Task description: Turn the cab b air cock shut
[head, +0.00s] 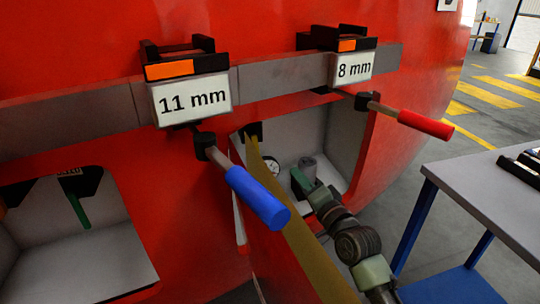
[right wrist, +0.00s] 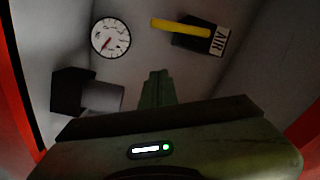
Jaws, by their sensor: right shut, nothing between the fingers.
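The air cock shows in the right wrist view: a yellow handle (right wrist: 180,25) on a black body, beside a white "AIR" label (right wrist: 219,41). The handle points left from the body in that view. In the head view a black body (head: 252,131) at the right recess's upper left appears to be this cock; I cannot clearly separate its handle from the olive strip there. My right gripper (head: 302,183) reaches into the recess, shut and empty. Its fingertips (right wrist: 157,88) are apart from the handle. My left gripper is not in view.
The right recess holds a round gauge (right wrist: 110,37) and grey cylinder (right wrist: 102,97). An olive strip (head: 300,245) runs beside my right arm. Blue (head: 257,197) and red (head: 425,124) handled tools hang in front of the red nosecone. A table (head: 490,190) stands right.

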